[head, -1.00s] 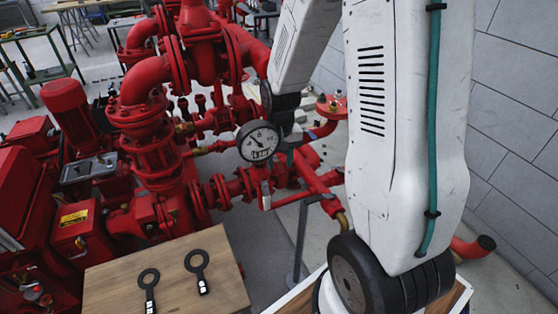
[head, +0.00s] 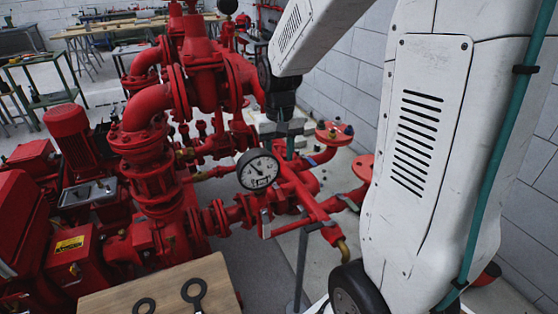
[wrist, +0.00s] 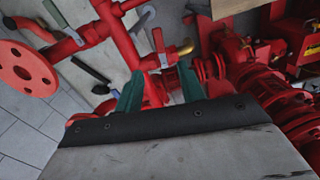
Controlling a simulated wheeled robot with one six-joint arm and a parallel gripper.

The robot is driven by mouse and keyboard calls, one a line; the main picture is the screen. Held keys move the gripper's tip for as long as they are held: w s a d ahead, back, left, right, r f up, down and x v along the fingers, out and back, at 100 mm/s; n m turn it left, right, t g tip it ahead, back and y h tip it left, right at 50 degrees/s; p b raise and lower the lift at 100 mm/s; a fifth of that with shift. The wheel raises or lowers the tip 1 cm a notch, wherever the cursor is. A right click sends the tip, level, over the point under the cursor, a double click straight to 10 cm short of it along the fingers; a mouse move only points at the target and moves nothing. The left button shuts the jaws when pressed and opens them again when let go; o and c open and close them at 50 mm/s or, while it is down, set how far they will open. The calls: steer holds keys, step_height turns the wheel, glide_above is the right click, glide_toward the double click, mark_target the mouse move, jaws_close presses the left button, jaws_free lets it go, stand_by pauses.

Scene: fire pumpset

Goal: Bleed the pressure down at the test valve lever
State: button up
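A short red lever with a pale edge (wrist: 159,41) shows in the wrist view, on red pipework beside a brass fitting (wrist: 185,48). A matching lever (head: 265,222) hangs below the pressure gauge (head: 258,170) in the head view. My gripper (wrist: 160,88) has two teal fingers standing apart, with red pipe visible between and beyond them. The lever lies ahead of the gap, apart from the fingers. In the head view my gripper (head: 287,142) points down above the pipework, right of and behind the gauge. The gauge needle's reading is too small to tell.
A red flanged wheel (wrist: 25,70) is at the left of the wrist view. A red pipe with a brass spout (head: 342,247) runs below my gripper. A wooden table (head: 170,287) with two black ring-handled tools is at lower left. Red pumps fill the left; a tiled wall is right.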

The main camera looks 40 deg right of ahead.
mark_target(278, 191)
steer(key=c, duration=0.4)
steer(key=shift+s+d, duration=0.15)
steer(key=shift+d, duration=0.35)
jaws_close()
steer(key=s+d+f+m+y, duration=0.3)
steer(key=s+d+f+m, duration=0.1)
steer(key=d+m, duration=0.25)
steer(key=s+d+f+m+y, duration=0.3)
steer(key=d+f+m, duration=0.1)
steer(key=d+m, duration=0.25)
steer(key=w+a+f+m+t, duration=0.1)
steer(key=a, duration=0.1)
steer(key=w+a+f+m+t+y, duration=0.1)
steer(key=w+a+f+m, duration=0.1)
steer(key=w+a+f+m+t+y, duration=0.1)
steer(key=a+f+m, duration=0.1)
steer(key=shift+w+a, duration=0.2)
steer(key=shift+a, duration=0.05)
steer(key=shift+w+a, duration=0.25)
steer(key=shift+a, duration=0.35)
steer(key=shift+w+a, duration=0.2)
steer(key=shift+a, duration=0.45)
steer(key=shift+w+a, duration=0.25)
steer(key=shift+a, duration=0.35)
